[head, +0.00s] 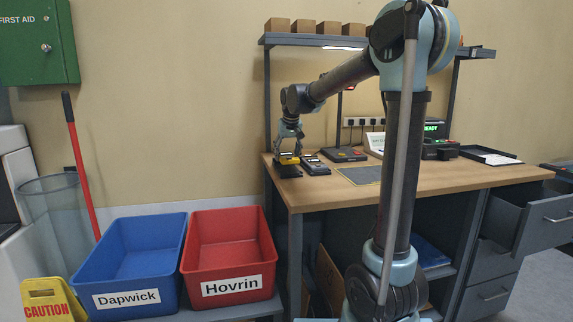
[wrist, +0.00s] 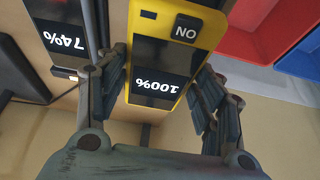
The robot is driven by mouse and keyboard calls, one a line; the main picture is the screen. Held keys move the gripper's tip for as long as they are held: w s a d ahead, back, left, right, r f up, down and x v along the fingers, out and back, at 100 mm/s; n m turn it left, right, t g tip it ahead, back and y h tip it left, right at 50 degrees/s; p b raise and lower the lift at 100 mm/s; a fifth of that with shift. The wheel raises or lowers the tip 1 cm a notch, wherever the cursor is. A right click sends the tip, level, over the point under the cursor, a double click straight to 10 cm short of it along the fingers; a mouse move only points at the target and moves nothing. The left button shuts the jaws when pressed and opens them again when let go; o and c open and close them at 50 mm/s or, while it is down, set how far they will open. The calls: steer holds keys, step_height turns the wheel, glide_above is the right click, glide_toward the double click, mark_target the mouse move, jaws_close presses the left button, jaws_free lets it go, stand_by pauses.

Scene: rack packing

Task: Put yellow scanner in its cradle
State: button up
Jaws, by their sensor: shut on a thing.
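In the head view my gripper (head: 290,149) reaches down over the yellow scanner (head: 288,160) at the bench's left end. A dark cradle-like base (head: 287,171) shows directly beneath the scanner. I cannot tell whether the scanner is fully seated in it or just above it.
A dark scanner reading "74%" (wrist: 55,42) is close beside the yellow one; it also shows in the head view (head: 314,165). Another dark device (head: 345,155) stands farther right. Blue (head: 127,290) and red (head: 230,293) bins are below left of the bench (head: 400,190).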

mark_target(288, 156)
steer(key=shift+f, duration=1.8)
steer(key=o, duration=1.2)
steer(key=shift+o, duration=0.2)
steer(key=v, duration=1.2)
steer(key=shift+s, duration=0.1)
